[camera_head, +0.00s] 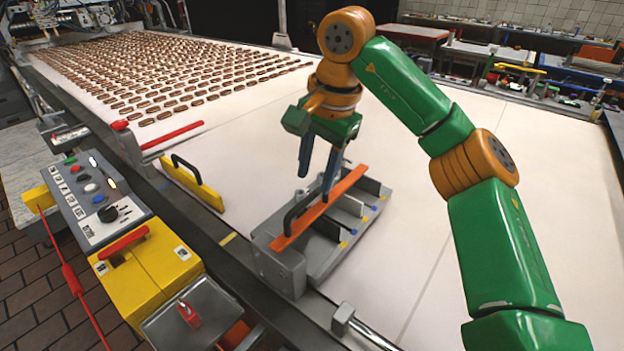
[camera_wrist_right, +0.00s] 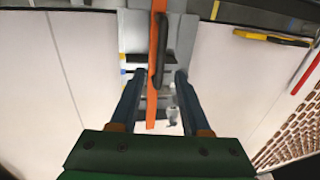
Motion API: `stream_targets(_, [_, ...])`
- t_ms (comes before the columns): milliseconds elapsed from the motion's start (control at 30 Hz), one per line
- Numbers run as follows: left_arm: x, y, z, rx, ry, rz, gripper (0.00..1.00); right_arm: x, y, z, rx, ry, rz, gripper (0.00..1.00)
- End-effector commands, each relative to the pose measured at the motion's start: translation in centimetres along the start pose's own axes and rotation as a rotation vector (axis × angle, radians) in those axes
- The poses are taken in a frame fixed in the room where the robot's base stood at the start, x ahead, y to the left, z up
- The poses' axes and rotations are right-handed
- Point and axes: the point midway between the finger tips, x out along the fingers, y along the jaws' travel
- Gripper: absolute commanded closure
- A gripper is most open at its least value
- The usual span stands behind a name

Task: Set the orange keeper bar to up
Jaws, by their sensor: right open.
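The orange keeper bar (camera_head: 346,185) lies lengthwise across the top of a grey slotted fixture (camera_head: 280,268), with a black handle (camera_head: 296,209) on its near half. In the right wrist view the orange bar (camera_wrist_right: 152,108) runs up the middle, with the black handle (camera_wrist_right: 157,60) beyond the fingertips. My right gripper (camera_head: 315,182) is open and empty, pointing down over the bar. In the right wrist view its fingers (camera_wrist_right: 160,75) stand on either side of the bar's line. I cannot tell whether a finger touches the bar. My left gripper is not in view.
A yellow bar (camera_head: 192,183) with a black handle lies left of the fixture. A control panel (camera_head: 95,198) and a yellow box (camera_head: 150,268) stand at the left. Rows of brown biscuits (camera_head: 165,72) cover the far belt. The white belt (camera_head: 540,180) at right is clear.

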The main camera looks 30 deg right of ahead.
Motion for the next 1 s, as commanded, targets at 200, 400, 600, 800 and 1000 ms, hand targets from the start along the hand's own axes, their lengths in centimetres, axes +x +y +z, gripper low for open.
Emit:
stream_targets(200, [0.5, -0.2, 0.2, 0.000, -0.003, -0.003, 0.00, 3.7, 0.0, 0.1, 0.000, -0.002, 0.002, 0.53])
stream_targets(400, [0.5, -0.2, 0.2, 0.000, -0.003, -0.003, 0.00, 4.3, 0.0, 0.1, 0.001, -0.003, 0.000, 0.53])
stream_targets(600, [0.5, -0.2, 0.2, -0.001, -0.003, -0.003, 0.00, 4.2, 0.0, 0.1, 0.001, -0.004, 0.000, 0.83])
stream_targets(800, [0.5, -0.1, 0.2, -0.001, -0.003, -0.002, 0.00, 4.2, 0.0, 0.1, 0.001, -0.004, 0.001, 1.00])
stream_targets(1000, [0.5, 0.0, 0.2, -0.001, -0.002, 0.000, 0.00, 4.2, 0.0, 0.1, 0.001, -0.005, 0.001, 1.00])
